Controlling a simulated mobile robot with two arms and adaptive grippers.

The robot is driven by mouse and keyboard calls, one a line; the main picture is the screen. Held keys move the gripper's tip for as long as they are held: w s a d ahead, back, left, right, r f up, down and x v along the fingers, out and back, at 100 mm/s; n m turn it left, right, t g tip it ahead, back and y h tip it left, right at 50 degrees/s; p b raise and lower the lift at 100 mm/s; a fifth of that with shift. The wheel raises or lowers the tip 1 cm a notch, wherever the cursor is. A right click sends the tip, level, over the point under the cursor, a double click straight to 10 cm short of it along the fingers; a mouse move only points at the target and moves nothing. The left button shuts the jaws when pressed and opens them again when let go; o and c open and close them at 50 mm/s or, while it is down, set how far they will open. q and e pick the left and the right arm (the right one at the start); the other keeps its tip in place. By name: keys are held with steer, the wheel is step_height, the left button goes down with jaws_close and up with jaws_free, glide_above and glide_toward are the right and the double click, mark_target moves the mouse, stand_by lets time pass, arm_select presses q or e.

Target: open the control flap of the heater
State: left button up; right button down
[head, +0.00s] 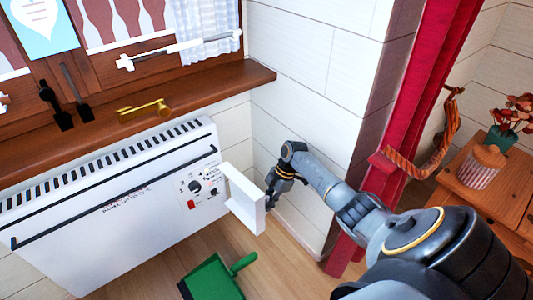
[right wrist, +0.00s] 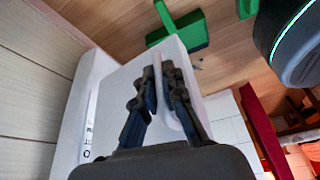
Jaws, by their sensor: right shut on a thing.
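The white heater (head: 110,212) hangs on the wall under the wooden sill, at the left of the head view. Its control flap (head: 243,200) stands swung out from the heater's right end. The control panel (head: 198,190) with a dark knob and a red switch is uncovered beside it. My right gripper (head: 270,192) is at the outer side of the flap. In the right wrist view my right gripper (right wrist: 166,72) is shut on a raised white part of the flap (right wrist: 122,82), and the fingers hide some of it. My left gripper is not in view.
A green dustpan (head: 212,279) lies on the floor below the heater. A brass handle (head: 143,110) rests at the sill. A red curtain (head: 420,100) and a wooden cabinet (head: 490,205) with a jar and a plant stand at the right. The white wall corner is close to my right gripper.

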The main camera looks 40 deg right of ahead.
steer(key=shift+d, duration=0.1)
stand_by(0.3)
steer(key=c, duration=1.4)
jaws_free()
steer(key=shift+c, duration=0.2)
steer(key=shift+r, duration=0.1)
step_height(320, 180, up, 10)
steer(key=shift+f, duration=0.1)
